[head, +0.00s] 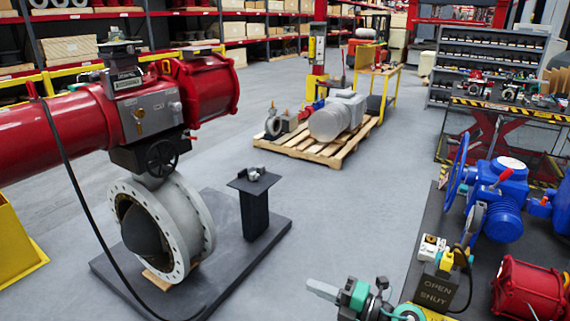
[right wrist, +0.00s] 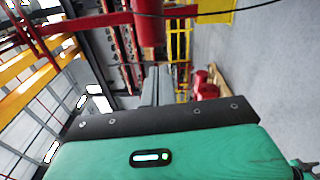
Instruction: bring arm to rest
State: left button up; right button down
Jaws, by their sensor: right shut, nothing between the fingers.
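My right gripper (head: 322,290) shows at the bottom middle of the head view, with grey fingers pointing left and a green and black wrist behind them. It is shut and empty, apart from the valve and its stand. In the right wrist view its grey fingers (right wrist: 157,86) are together beyond the green and black housing. My left gripper is not in view. The large valve (head: 190,235) with its red actuator (head: 205,85) stands on a dark base plate (head: 250,260) at the left. A small metal part (head: 254,173) sits on a black pedestal (head: 256,212).
A sign box (head: 436,290) reading OPEN and SHUT and a blue actuator (head: 497,200) stand at the right, with a red cylinder (head: 528,290). A pallet (head: 318,148) holds grey equipment farther back.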

jog(key=d+r+m+t+h, duration=0.3)
jog(key=d+m+t+h, duration=0.6)
jog(key=m, duration=0.6)
jog(key=s+d+f+m+h, duration=0.3)
jog(key=d+f+m+h, duration=0.2)
jog(key=m+h, duration=0.3)
jog(key=s+f+m+g, duration=0.2)
jog(key=s+f+g, duration=0.3)
jog(key=s, duration=0.3)
jog(key=s+d+f+m+g+y, duration=0.15)
jog(key=s+f+g, duration=0.25)
jog(key=s, duration=0.5)
jog(key=s+f+m+g, duration=0.3)
jog(key=s+f+g, duration=0.2)
jog(key=s, duration=0.3)
notch_tip(320, 180, down, 33)
jog(key=g+b, duration=0.1)
jog(key=b, duration=0.1)
jog(key=s+d+f+g+b, duration=0.1)
jog(key=s+d+f, duration=0.2)
jog(key=s+f, duration=1.6)
notch_tip(320, 180, down, 3)
jog(key=shift+r+g+b, duration=0.2)
jog(key=shift+g+b, duration=0.1)
jog(key=shift+b, duration=0.05)
